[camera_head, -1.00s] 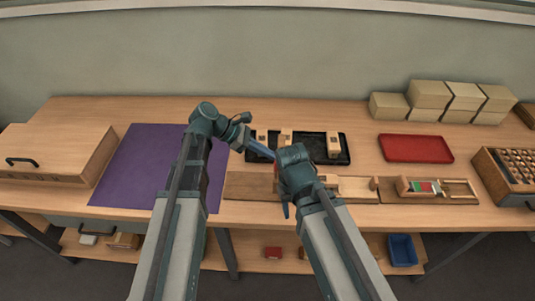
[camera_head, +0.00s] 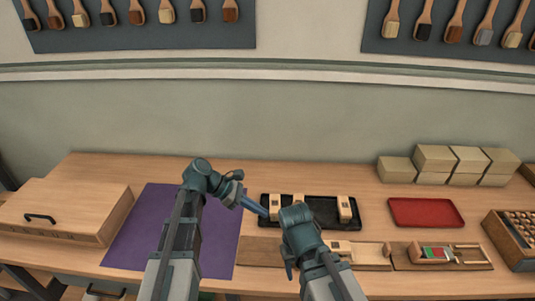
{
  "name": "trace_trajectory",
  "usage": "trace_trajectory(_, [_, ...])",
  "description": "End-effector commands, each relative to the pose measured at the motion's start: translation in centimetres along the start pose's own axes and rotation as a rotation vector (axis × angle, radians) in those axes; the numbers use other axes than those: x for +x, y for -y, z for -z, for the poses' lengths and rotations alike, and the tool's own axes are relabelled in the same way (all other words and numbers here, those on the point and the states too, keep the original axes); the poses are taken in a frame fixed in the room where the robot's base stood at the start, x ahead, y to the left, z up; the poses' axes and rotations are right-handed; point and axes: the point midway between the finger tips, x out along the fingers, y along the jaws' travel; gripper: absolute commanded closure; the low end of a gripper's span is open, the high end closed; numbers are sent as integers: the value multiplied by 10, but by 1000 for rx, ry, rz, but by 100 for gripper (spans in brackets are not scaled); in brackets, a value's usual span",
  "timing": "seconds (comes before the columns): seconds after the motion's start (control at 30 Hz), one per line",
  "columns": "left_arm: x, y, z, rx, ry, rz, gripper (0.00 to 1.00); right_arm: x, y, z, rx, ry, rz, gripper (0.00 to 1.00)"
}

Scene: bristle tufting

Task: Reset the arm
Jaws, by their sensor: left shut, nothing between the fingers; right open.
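My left gripper (camera_head: 258,209) reaches right from the arm over the purple mat (camera_head: 135,232). Its blue-grey fingers are together and empty, by the left front edge of the black tray (camera_head: 320,220). My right gripper (camera_head: 288,268) points down in front of the black tray, over the wooden boards. Its fingers are mostly hidden behind its own wrist. Several wooden blocks (camera_head: 344,208) stand in the black tray.
A wooden fixture (camera_head: 441,254) with a green and red piece lies at front right. A red tray (camera_head: 425,212), stacked boxes (camera_head: 435,158) and a compartment box (camera_head: 512,238) are at right. A wooden case (camera_head: 60,207) stands at left. Brushes hang on wall panels.

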Motion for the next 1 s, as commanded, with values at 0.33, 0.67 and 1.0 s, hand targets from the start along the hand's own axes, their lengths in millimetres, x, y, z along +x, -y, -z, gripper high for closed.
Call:
trace_trajectory(0.33, [46,60,16,506,-259,165,100,0,0,0,0,0,0,50])
trace_trajectory(0.67, [61,134,52,1400,-580,672,100,0,0,0,0,0,0,50])
trace_trajectory(1.0, [50,148,61,1708,-647,940,100,0,0,0,0,0,0,50])
